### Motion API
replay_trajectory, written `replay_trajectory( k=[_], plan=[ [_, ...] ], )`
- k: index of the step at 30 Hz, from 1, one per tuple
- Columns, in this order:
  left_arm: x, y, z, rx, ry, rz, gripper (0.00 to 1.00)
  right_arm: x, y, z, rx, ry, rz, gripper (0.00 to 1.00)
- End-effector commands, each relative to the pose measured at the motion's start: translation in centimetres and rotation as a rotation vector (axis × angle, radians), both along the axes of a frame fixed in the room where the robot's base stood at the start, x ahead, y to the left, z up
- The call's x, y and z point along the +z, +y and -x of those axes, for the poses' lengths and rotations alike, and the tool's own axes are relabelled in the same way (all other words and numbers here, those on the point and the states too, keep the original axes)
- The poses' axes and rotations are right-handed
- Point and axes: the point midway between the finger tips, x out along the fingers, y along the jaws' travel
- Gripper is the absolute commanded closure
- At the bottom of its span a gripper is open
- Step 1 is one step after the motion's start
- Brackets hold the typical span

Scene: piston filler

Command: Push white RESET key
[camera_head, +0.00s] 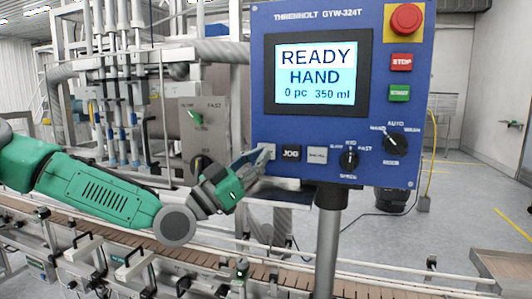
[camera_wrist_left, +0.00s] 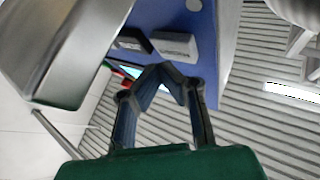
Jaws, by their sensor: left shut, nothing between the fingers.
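The blue control panel (camera_head: 262,90) carries a row of keys below its screen. A pale key (camera_head: 268,148) is at the row's left end, partly covered by my left fingertips. Next to it are the black JOG key (camera_head: 291,153) and another white key (camera_head: 317,154); its label is too small to read surely. My left gripper (camera_head: 264,156) is shut and empty at the left-end key. In the left wrist view, the shut fingertips (camera_wrist_left: 161,72) point towards the white key (camera_wrist_left: 174,45), beside the black key (camera_wrist_left: 134,40). Contact cannot be told. My right gripper is out of view.
The screen (camera_head: 318,74) reads READY HAND, 0 pc, 350 ml. The red emergency button (camera_head: 406,19), red STOP key (camera_head: 402,62), green key (camera_head: 400,93) and knobs (camera_head: 349,160) are on the panel. A conveyor (camera_head: 190,262) runs below; a grey post (camera_head: 325,245) supports the panel.

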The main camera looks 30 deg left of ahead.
Motion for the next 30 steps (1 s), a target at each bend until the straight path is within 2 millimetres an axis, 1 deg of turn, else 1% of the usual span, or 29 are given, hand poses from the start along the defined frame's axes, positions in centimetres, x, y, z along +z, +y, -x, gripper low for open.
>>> replay_trajectory(
  k=[11, 14, 24, 30],
  plan=[
    [0.0, -0.1, 0.4, 0.000, 0.000, 0.001, 1.00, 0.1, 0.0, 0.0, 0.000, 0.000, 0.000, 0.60],
    [0.1, -0.2, 1.1, 0.000, 0.000, 0.002, 1.00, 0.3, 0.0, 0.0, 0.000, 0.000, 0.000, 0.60],
    [0.1, -1.0, 4.3, -0.001, 0.001, 0.002, 1.00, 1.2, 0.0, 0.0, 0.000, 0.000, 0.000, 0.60],
    [0.0, -1.2, 5.1, 0.000, 0.000, 0.001, 1.00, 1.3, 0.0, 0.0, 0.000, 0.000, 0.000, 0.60]
  ],
)
